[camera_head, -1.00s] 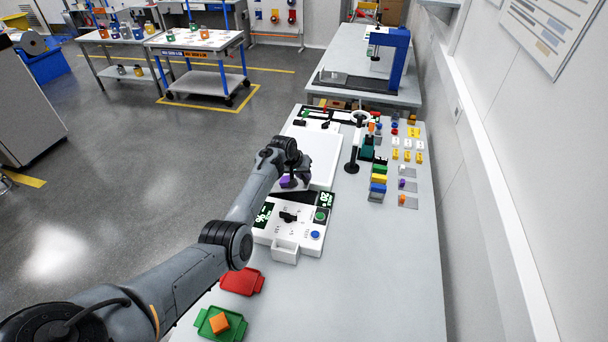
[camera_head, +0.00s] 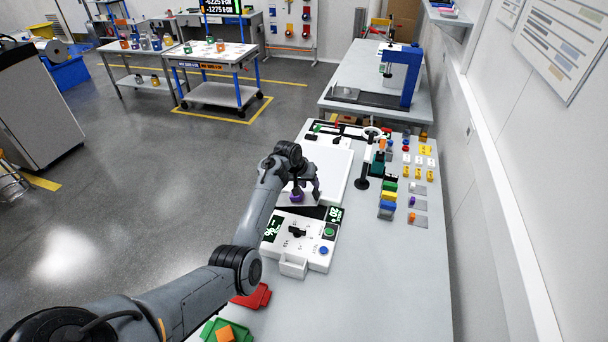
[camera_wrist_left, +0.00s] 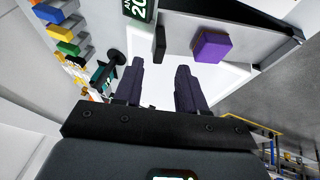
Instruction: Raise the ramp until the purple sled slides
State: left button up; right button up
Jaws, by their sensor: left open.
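The purple sled (camera_wrist_left: 212,46) is a small block on a pale sloping plate, the ramp (camera_wrist_left: 187,18), in the left wrist view. In the head view the sled (camera_head: 297,197) shows partly under my left gripper (camera_head: 305,186). My left gripper's fingers (camera_wrist_left: 159,86) are apart with nothing between them. A small black upright piece (camera_wrist_left: 159,43) stands beyond the fingertips, left of the sled, and is not gripped. The ramp (camera_head: 283,198) lies behind the control box (camera_head: 296,248), which has a display, a black knob and green and blue buttons. My right gripper is not in view.
A bright white panel (camera_head: 335,170) lies behind the ramp. A black stand with a ring (camera_head: 363,165) and several coloured blocks (camera_head: 388,205) stand to its right. A red tray (camera_head: 262,297) and a green tray (camera_head: 212,328) lie near. The table's right front is clear.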

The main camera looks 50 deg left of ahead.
pick_arm(q)
jog(key=shift+v, duration=2.7)
